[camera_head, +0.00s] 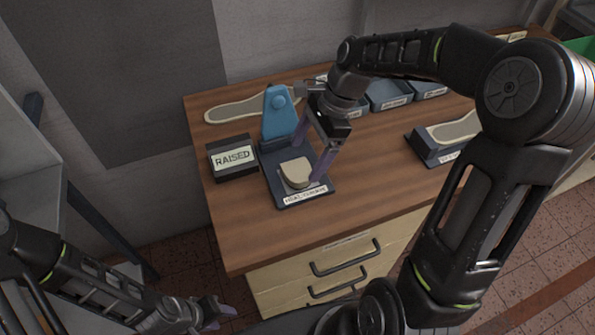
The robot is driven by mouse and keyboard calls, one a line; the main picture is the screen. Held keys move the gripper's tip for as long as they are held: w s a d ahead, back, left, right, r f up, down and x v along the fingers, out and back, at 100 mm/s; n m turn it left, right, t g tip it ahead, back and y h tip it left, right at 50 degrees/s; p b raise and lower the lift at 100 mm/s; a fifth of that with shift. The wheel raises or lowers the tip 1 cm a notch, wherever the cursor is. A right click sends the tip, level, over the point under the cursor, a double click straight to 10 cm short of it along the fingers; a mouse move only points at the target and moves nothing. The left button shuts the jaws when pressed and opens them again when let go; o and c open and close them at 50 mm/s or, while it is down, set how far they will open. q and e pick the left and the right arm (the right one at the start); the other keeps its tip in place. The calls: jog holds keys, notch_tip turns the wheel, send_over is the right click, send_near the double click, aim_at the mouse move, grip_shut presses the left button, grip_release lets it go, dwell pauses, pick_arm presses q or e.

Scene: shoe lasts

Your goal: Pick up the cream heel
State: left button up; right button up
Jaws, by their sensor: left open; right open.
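The cream heel (294,172) sits on the dark base plate (290,201) of a clamp with a white label at its front edge. A blue lever (277,120) stands upright at the back of that base. My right gripper (308,164) is open, with its purple fingers pointing down at the heel. One finger is at the heel's right edge and the other is behind it; I cannot tell whether they touch it. My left gripper (217,312) is open and empty, low in front of the table at the bottom of the picture.
A dark block with a sign reading RAISED (233,157) stands left of the clamp. A long cream sole (238,108) lies at the back left. Blue-grey bins (389,94) stand at the back. Another sole rests on a dark stand (432,150) at right. The wooden table (245,235) is clear in front.

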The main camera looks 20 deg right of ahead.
aim_at(299, 170)
jog(key=p+x, duration=0.1)
jog(key=x, duration=0.3)
jog(key=shift+s+a+f, duration=0.1)
jog(key=shift+a+f, duration=0.05)
jog(key=shift+f, duration=0.15)
jog(key=shift+c, duration=0.4)
jog(key=c, duration=1.4)
jog(key=shift+r, duration=0.1)
notch_tip(299, 170, up, 10)
jog(key=shift+f+b, duration=0.1)
jog(key=shift+b, duration=0.5)
